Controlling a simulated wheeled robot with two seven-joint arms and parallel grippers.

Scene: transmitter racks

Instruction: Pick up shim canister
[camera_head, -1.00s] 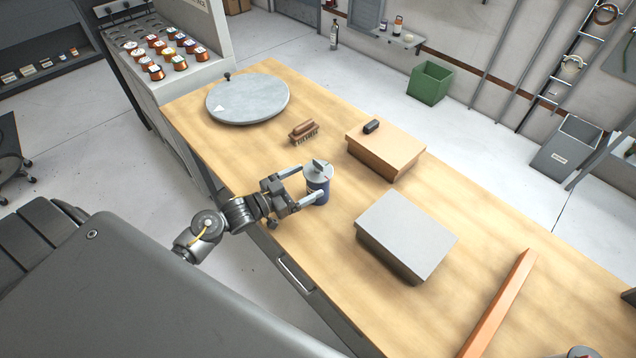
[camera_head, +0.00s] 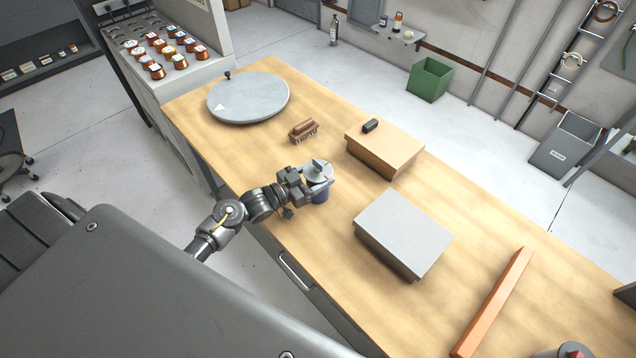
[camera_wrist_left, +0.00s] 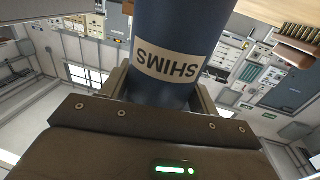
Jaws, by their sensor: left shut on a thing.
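The shim canister (camera_head: 320,194) is a dark blue cylinder with a grey lid and knob, upright at the bench's near side. In the left wrist view, the canister (camera_wrist_left: 178,45) fills the upper middle, and its tan label reads SHIMS upside down. My left gripper (camera_head: 315,180) is shut on the canister near its top, coming in from the left. The fingers (camera_wrist_left: 160,90) flank the canister's sides in the wrist view. I cannot tell whether the canister's base touches the bench. My right gripper is not in view.
The wooden bench (camera_head: 300,240) holds a round grey plate (camera_head: 248,97), a brush (camera_head: 303,130), a tan box (camera_head: 385,152) with a small black object (camera_head: 370,126), a grey box (camera_head: 404,230) and an orange bar (camera_head: 495,300). Bare bench surrounds the canister's far side.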

